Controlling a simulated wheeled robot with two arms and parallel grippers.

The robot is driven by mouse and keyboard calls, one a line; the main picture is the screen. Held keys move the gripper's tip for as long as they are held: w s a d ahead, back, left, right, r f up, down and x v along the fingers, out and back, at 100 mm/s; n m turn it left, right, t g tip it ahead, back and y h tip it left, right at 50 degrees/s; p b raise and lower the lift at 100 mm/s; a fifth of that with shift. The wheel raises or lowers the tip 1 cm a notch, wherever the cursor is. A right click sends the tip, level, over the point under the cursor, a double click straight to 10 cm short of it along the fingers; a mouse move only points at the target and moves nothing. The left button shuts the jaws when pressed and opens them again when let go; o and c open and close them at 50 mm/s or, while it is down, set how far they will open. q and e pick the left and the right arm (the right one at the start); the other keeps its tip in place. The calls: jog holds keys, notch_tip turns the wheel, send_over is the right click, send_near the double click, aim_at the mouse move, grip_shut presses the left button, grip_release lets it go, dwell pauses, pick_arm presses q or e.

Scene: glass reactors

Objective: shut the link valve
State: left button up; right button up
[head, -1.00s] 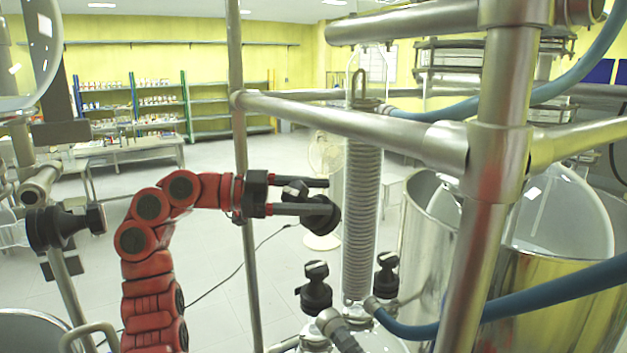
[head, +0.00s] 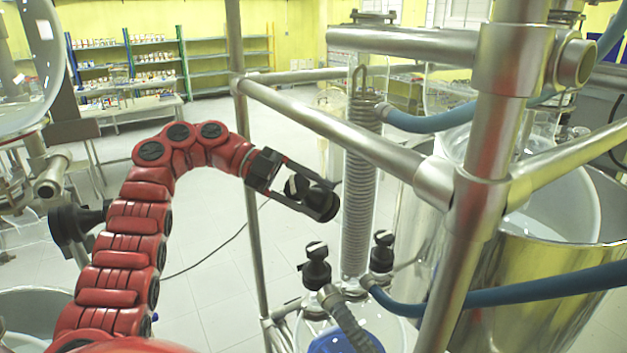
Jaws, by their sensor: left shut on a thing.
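My left gripper (head: 325,198) reaches in from the left on its red arm, with its jaws closed around a black valve knob (head: 297,187). The knob has a pale stripe on its end and sits beside the glass coil condenser (head: 357,205). The fingers hide part of the knob, and I cannot see what it is fixed to. I cannot tell for sure that this is the link valve. Two similar black knobs, a left one (head: 316,268) and a right one (head: 383,252), stand upright on the glass vessel below. My right gripper is not in view.
A steel upright (head: 246,130) stands close by the gripper, and crossbars (head: 330,130) run above it. Blue hoses (head: 500,292) cross at the right, near a shiny steel pot (head: 540,280). Another black fitting (head: 75,225) is at the left. Open floor lies behind.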

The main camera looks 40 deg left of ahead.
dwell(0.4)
pick_arm(q)
jog(key=o, duration=1.4)
jog(key=shift+r, duration=0.15)
